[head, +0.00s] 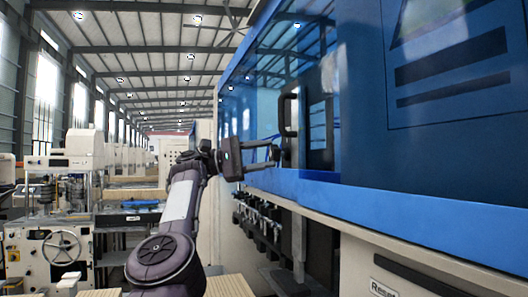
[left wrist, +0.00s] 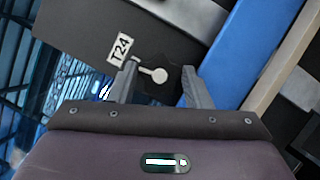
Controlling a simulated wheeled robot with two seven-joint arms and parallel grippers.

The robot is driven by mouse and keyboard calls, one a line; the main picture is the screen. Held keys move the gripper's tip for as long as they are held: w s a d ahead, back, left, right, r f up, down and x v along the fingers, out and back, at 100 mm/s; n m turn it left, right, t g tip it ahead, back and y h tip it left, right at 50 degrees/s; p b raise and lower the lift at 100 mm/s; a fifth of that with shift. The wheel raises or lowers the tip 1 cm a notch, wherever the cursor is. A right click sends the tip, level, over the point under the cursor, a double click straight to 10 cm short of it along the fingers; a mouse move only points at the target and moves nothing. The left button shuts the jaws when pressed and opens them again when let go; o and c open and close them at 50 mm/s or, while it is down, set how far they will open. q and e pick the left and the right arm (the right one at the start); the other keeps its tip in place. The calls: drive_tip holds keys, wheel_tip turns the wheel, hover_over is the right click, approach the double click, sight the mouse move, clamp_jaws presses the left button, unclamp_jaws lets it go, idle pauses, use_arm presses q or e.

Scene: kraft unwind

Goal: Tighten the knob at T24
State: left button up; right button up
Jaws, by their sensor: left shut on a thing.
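A dark panel (left wrist: 85,35) carries a white label reading T24 (left wrist: 122,47) in the left wrist view. Beside the label, a pale round piece with a short stem, apparently the T24 knob (left wrist: 158,75), shows between the fingers. My left gripper (head: 276,153) reaches to the front of the blue machine from the left in the head view. In the left wrist view my left gripper (left wrist: 160,70) has its fingers on either side of the knob and is shut on it. The exact finger contact is hard to see. My right gripper is not in view.
The blue machine (head: 430,205) fills the right side, with a black door handle (head: 289,112) just above my gripper. Dark fittings (head: 255,222) hang below its blue edge. Another machine with a handwheel (head: 61,248) stands at the left.

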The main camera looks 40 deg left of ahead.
use_arm(q)
drive_tip(key=shift+f, duration=0.15)
drive_tip(key=o, duration=1)
drive_tip(key=shift+f, duration=0.15)
